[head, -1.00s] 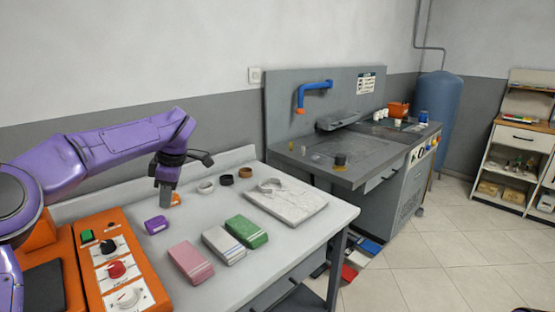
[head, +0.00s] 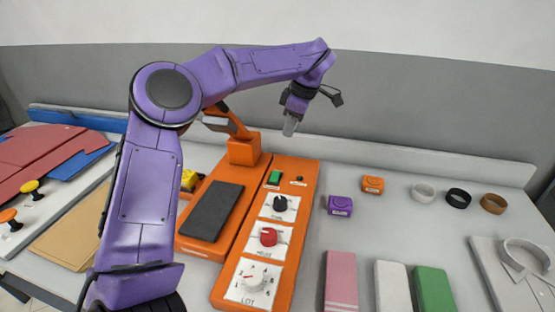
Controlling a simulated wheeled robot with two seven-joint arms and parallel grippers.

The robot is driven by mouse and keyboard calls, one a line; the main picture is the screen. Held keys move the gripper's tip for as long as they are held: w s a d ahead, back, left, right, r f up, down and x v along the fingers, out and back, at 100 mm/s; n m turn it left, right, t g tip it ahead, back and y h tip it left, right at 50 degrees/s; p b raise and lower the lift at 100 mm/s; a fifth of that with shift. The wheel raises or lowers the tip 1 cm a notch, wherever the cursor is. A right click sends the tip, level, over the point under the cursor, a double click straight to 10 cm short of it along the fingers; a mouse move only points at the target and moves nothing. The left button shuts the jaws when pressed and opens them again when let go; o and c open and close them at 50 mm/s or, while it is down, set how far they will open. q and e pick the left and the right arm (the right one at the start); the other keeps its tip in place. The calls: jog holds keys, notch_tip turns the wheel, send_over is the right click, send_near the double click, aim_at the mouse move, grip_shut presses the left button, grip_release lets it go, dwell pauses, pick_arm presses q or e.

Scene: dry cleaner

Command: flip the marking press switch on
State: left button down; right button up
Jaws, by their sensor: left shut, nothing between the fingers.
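The orange marking press stands on the grey table, with a dark pad (head: 211,211) under its head (head: 243,147) and a control panel (head: 308,195) on its right side. At the panel's far end are a green rocker-like switch (head: 274,178) and a small black toggle (head: 298,181). Nearer are a black knob (head: 280,204), a red knob (head: 268,237) and a white dial (head: 251,282). My left gripper (head: 289,129) is shut and empty, pointing down above the far end of the panel, apart from the switch. My right gripper is out of view.
Right of the panel lie a purple block (head: 340,206), an orange block (head: 372,185), several rings and pink, white and green bundles. A folded shirt (head: 520,270) is at the far right. Red and blue cloth and yellow-topped and orange-topped items lie left of the press.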

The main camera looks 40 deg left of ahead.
aim_at(274, 171)
pick_arm(q)
jog(key=x, duration=1.2)
jog(key=shift+s+a+f+p, duration=0.25)
jog(key=shift+s+p, duration=0.05)
jog(key=shift+p, duration=0.1)
jog(key=shift+w+f, duration=0.15)
jog(key=shift+f, duration=0.55)
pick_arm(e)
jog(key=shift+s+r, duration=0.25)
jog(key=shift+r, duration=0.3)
